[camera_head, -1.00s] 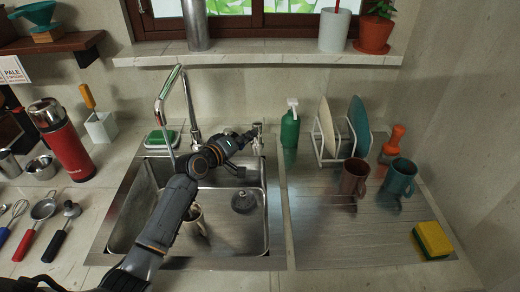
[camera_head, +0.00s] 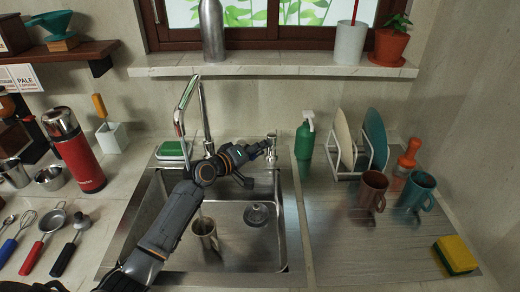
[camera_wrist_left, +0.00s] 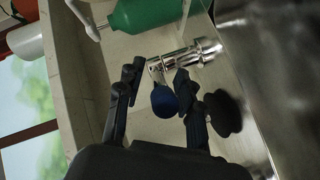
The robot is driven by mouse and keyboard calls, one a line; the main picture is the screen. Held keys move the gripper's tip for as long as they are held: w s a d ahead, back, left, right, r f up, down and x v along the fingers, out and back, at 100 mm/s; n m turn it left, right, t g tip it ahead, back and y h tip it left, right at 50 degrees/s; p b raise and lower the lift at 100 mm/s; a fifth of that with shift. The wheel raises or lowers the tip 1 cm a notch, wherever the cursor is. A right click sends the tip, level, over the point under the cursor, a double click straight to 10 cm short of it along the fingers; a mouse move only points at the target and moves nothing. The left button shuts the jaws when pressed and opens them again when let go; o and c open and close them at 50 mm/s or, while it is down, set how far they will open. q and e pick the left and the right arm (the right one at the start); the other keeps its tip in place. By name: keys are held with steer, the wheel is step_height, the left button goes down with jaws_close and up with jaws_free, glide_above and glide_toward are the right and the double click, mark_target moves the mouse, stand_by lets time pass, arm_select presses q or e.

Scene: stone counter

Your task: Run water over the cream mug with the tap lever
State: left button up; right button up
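The cream mug (camera_head: 205,232) stands in the sink basin, left of the drain, partly behind my left arm. The chrome tap (camera_head: 205,118) rises behind the basin; its spout end passes behind my arm. A thin pale line shows above the mug, but I cannot tell whether it is water. The tap lever (camera_head: 271,146) is a separate chrome fitting behind the basin, right of the spout. In the left wrist view the lever's blue end (camera_wrist_left: 163,101) lies between the spread fingers of my left gripper (camera_wrist_left: 158,76), nearer the right finger; contact is unclear. My right gripper is out of view.
A green soap bottle (camera_head: 304,138) stands close right of the lever. The plate rack (camera_head: 352,160), brown mug (camera_head: 373,190), teal mug (camera_head: 416,190) and sponge (camera_head: 456,255) stand on the drainboard. A red flask (camera_head: 74,150) stands on the left.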

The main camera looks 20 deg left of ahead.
arm_select(q)
steer(key=v, duration=1.2)
